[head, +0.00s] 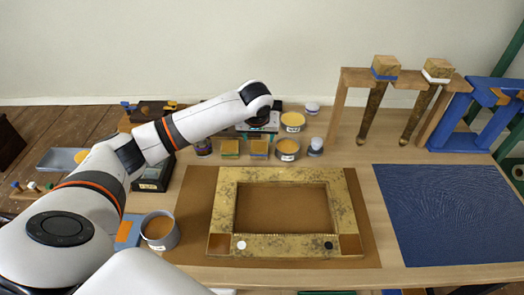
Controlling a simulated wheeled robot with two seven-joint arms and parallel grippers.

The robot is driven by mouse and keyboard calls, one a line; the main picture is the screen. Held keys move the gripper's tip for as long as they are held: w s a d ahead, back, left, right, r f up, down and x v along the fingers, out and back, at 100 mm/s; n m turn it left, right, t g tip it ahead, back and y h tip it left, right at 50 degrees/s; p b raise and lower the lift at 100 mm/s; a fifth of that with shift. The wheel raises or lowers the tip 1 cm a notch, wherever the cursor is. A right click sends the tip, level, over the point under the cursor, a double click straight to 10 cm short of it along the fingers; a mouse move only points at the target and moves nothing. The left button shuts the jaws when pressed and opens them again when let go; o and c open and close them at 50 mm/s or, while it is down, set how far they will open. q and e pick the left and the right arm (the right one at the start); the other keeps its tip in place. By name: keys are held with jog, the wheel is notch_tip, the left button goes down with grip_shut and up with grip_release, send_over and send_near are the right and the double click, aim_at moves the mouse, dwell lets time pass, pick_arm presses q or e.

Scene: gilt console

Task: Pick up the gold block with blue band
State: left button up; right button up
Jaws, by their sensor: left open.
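The gold block with blue band (385,65) is the square top of a tapered gold leg hanging in a wooden rack (350,105) at the back right. A similar gold block with a white band (437,68) hangs to its right. My left arm reaches in from the left. Its gripper (258,127) points down over the back middle of the table, well left of the rack. It is open, small and partly hidden by the wrist, and holds nothing that I can see. My right gripper is out of view.
A gold speckled frame (290,173) lies on a brown mat (190,215). Small gold blocks (230,148) and tins (287,149) stand behind it. A blue textured mat (450,215) lies at right; a blue stand (450,135) is beside the rack. Bare wood lies before the rack.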

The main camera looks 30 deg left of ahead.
aim_at(259, 148)
pick_arm(q)
jog(key=x, duration=0.5)
jog(key=p+x, duration=0.1)
jog(key=x, duration=0.3)
jog(key=shift+w+a+f, duration=0.1)
jog(key=shift+f, duration=0.15)
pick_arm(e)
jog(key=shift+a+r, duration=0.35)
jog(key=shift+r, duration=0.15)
